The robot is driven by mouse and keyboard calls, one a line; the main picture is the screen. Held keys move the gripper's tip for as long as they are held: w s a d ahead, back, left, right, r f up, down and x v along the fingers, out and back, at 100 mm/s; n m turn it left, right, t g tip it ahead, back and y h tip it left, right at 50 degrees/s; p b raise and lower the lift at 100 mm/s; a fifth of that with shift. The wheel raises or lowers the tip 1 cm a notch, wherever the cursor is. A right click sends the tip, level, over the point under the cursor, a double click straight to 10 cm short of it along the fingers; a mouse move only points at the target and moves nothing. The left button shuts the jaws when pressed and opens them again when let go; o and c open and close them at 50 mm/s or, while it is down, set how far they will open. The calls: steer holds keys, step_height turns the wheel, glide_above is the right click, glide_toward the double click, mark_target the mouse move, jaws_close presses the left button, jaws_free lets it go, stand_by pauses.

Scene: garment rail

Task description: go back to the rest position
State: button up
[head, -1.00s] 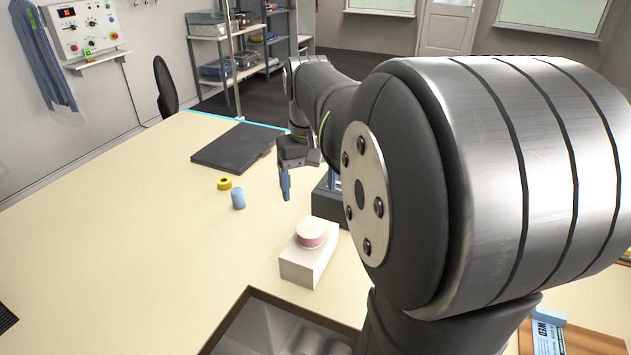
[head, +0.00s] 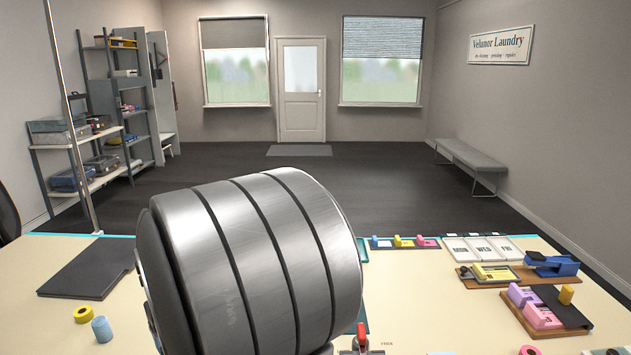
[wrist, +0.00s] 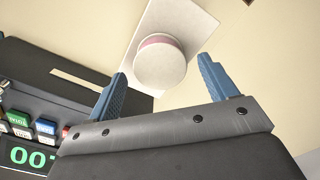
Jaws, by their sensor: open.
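My gripper (wrist: 162,66) shows in the wrist view with its two blue ridged fingers spread wide apart and nothing between them. Beyond the fingers a round white-topped piece with a pink band (wrist: 160,64) sits on a white block (wrist: 178,18). A gap of table appears around the block, and I cannot tell how far the fingers are above it. In the head view my own large arm link fills the middle, and my gripper is not visible there.
A dark device with a green display (wrist: 28,156) is at the wrist view's lower left. In the head view, a dark board (head: 92,268), yellow roll (head: 83,314) and blue cylinder (head: 102,329) lie left. A blue stapler (head: 552,264) and pink block (head: 543,316) are right.

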steer(key=shift+r, duration=0.75)
steer(key=shift+f, duration=0.1)
